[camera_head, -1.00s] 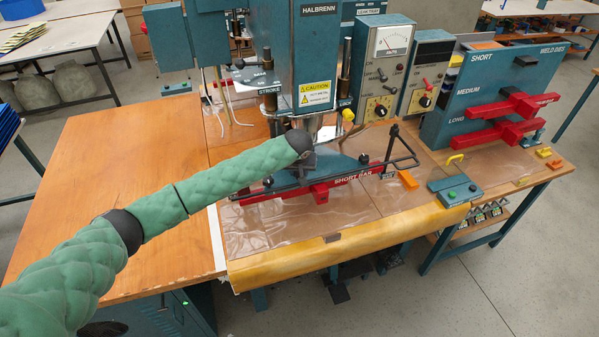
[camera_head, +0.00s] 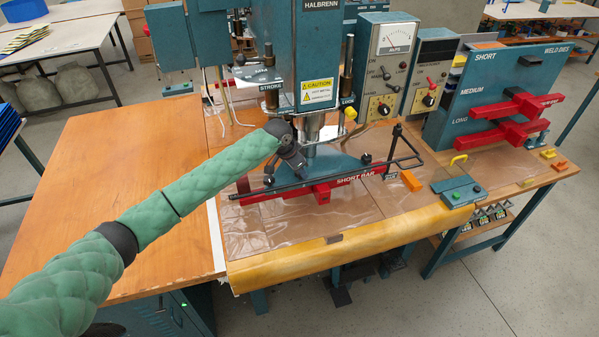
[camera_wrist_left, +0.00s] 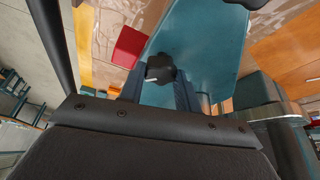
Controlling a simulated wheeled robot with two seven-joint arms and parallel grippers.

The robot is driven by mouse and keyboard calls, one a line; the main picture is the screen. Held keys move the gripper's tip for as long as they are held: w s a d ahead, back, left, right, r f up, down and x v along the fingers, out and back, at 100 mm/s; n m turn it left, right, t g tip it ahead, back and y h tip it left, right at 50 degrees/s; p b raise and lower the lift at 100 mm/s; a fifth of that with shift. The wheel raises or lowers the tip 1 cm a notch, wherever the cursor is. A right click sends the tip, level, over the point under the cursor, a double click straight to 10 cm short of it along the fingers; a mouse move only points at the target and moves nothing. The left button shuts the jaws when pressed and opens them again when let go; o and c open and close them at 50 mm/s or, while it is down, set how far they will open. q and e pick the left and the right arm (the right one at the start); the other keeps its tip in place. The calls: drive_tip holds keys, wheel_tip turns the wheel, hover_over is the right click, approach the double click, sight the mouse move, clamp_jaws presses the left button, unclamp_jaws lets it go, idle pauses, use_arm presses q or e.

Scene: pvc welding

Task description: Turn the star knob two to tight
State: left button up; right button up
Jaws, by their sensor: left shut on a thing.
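A black star knob (camera_wrist_left: 160,68) sits on the teal plate (camera_wrist_left: 205,45) in the left wrist view. My left gripper (camera_wrist_left: 158,82) is shut on this knob, with one finger on each side of it. In the head view my left gripper (camera_head: 298,168) points down at the left part of the teal plate, and its wrist hides the held knob. Another black knob (camera_head: 366,158) stands on the right part of the plate, and a dark knob (camera_head: 268,181) shows near its left end. I cannot read which knob is number two. My right gripper is not in view.
The wooden table (camera_head: 130,200) at left is clear.

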use_arm(q)
drive_tip(key=shift+w+a+m, duration=0.1)
drive_tip(key=shift+m, duration=0.3)
drive_tip(key=shift+r+m+g+b, duration=0.1)
drive_tip(key=shift+m+g+b, duration=0.35)
drive_tip(key=shift+m, duration=0.35)
drive_tip(key=shift+w+h, duration=0.1)
drive_tip(key=shift+h, duration=0.2)
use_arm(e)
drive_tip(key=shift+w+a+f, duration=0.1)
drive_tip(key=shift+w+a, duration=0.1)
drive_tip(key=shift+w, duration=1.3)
use_arm(q)
drive_tip(key=o, duration=0.9)
drive_tip(key=shift+a, duration=0.1)
drive_tip(key=shift+o, duration=0.4)
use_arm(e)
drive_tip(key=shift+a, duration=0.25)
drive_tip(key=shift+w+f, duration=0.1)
